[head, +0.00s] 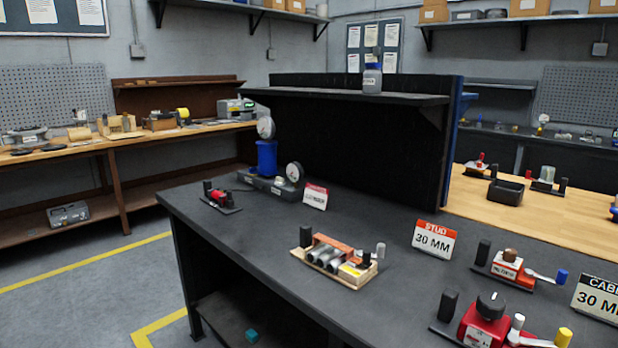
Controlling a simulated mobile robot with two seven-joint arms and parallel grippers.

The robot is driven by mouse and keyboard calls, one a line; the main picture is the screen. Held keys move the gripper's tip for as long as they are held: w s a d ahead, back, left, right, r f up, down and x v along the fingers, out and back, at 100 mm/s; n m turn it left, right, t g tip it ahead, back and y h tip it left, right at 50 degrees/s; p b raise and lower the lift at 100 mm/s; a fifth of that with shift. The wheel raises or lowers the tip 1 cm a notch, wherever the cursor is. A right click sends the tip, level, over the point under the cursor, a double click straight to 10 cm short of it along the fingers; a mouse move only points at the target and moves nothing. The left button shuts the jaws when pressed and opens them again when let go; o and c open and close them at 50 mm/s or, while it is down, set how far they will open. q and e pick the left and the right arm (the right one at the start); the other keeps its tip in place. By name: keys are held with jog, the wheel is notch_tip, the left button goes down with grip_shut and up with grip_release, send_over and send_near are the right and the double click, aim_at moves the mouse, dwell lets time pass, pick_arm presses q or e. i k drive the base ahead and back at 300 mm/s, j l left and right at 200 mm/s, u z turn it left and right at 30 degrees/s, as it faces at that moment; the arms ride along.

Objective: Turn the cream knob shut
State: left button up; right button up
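No knob that I can clearly tell as cream shows in the head view. A red valve unit (483,327) at the lower right has a black knob (490,304) on top and a lever with a yellow tip (563,337). A pale, whitish cap (518,321) stands beside it. Behind it, a red and white unit (506,266) has a brown knob (510,254) and a lever with a blue tip (561,276). Neither of my grippers is in view.
The dark table (390,300) also holds a wooden tray (330,268) of parts, a small red device (219,198), gauges (293,173) and a "STUD 30 MM" sign (433,239). A raised dark shelf (340,94) bounds the back. Bare tabletop lies between the items.

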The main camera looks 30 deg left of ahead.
aim_at(279, 180)
jog(key=j+z, duration=0.4)
jog(key=j, duration=0.35)
jog(key=j+z, duration=0.35)
jog(key=j, duration=0.35)
jog(key=k+j, duration=0.1)
jog(key=j, duration=0.35)
jog(key=j+z, duration=0.1)
jog(key=j, duration=0.4)
jog(key=k+j, duration=0.15)
jog(key=j, duration=0.3)
jog(key=k+j+z, duration=0.1)
jog(key=j, duration=0.35)
jog(key=k+j, duration=0.1)
jog(key=j, duration=0.35)
